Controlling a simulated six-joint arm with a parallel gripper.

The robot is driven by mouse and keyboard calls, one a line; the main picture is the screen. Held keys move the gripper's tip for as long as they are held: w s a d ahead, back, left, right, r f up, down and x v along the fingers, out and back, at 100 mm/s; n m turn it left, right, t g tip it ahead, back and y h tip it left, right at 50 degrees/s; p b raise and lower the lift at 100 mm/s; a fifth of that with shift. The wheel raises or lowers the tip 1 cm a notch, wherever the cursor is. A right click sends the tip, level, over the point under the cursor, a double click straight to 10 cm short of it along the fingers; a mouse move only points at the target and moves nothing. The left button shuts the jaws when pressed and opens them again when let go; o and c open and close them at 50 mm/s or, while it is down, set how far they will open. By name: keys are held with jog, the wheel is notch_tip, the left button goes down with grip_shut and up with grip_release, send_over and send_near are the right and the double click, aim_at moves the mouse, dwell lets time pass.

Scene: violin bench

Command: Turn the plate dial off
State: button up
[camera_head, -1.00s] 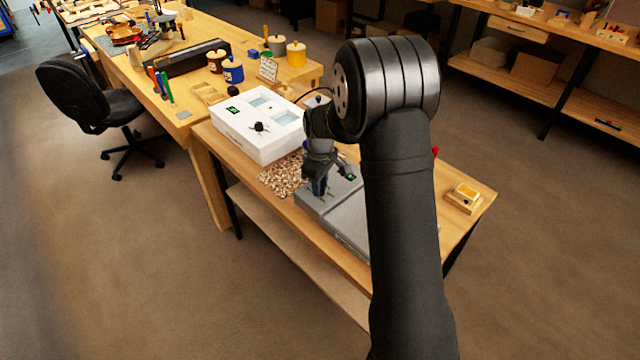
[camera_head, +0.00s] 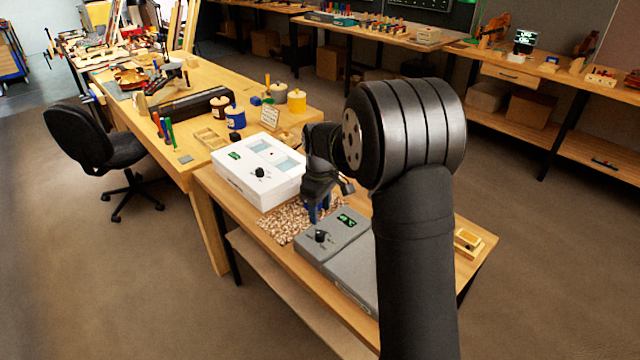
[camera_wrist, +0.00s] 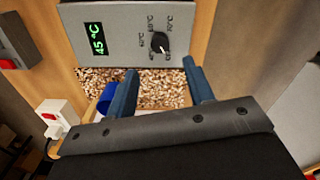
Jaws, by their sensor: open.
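The plate is a grey box (camera_head: 322,256) on the near bench. Its black dial (camera_head: 320,236) and lit green display (camera_head: 346,220) face up. In the wrist view the dial (camera_wrist: 160,42) has a white pointer line toward the lower right, among temperature marks. I cannot read the mark at its tip. The display (camera_wrist: 95,39) reads 45 °C. My gripper (camera_head: 318,212) hangs beside the plate, over the wood chips. In the wrist view my gripper (camera_wrist: 163,75) has its two blue fingers apart and empty, just below the dial, not around it.
A white device (camera_head: 255,190) with its own black dial stands behind the chips (camera_head: 290,222). A grey slab (camera_head: 350,278) adjoins the plate. A small wooden block (camera_head: 467,243) sits at the bench's right. Jars and tools crowd the longer bench behind.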

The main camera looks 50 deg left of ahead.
notch_tip(320, 180, up, 9)
send_over(320, 233)
dwell(0.7)
notch_tip(320, 233, down, 18)
jog(key=shift+r, duration=0.2)
dwell(0.4)
